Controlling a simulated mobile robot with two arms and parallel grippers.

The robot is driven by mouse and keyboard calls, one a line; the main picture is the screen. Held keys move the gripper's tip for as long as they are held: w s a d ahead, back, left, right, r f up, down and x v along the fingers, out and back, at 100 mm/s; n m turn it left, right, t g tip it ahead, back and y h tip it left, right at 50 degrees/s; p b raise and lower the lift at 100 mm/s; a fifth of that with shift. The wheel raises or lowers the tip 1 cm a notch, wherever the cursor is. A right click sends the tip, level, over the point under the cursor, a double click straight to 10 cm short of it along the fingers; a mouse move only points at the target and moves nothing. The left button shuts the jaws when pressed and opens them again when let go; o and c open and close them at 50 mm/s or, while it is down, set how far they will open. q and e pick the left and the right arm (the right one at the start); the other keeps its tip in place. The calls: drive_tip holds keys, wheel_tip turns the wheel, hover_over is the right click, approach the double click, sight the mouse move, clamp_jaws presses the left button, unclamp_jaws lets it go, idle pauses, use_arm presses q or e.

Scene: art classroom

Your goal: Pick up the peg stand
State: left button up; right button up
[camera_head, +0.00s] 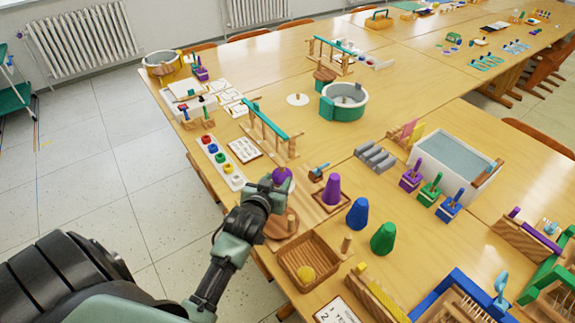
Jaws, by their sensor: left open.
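My left gripper (276,183) reaches over the near left edge of the table with its jaws open. A purple rounded piece (282,174) shows right at its fingertips; I cannot tell whether they touch it. A round wooden base (283,227), which may belong to the peg stand, lies under and beside the gripper and is partly hidden by it. A short upright wooden peg (346,244) stands to the right. Which of these is the peg stand is not clear. My right gripper is not in view.
A wooden tray (291,269) with a yellow ball is in front. A purple cone (331,190), blue cone (358,213) and green cone (384,238) stand to the right. A board with coloured knobs (226,163) and a wooden rack (270,133) lie behind.

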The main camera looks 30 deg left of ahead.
sight(281, 171)
use_arm(q)
drive_tip(key=x, duration=0.3)
drive_tip(key=shift+r, duration=0.2)
drive_tip(key=shift+w+a, duration=0.1)
drive_tip(key=shift+w, duration=0.05)
drive_tip(key=shift+w+a+p, duration=0.25)
drive_tip(key=shift+w+p, duration=0.05)
drive_tip(key=x, duration=0.3)
drive_tip(key=shift+w+a+f, duration=0.25)
drive_tip(key=shift+w+a, duration=0.1)
drive_tip(key=shift+w, duration=0.1)
clamp_jaws()
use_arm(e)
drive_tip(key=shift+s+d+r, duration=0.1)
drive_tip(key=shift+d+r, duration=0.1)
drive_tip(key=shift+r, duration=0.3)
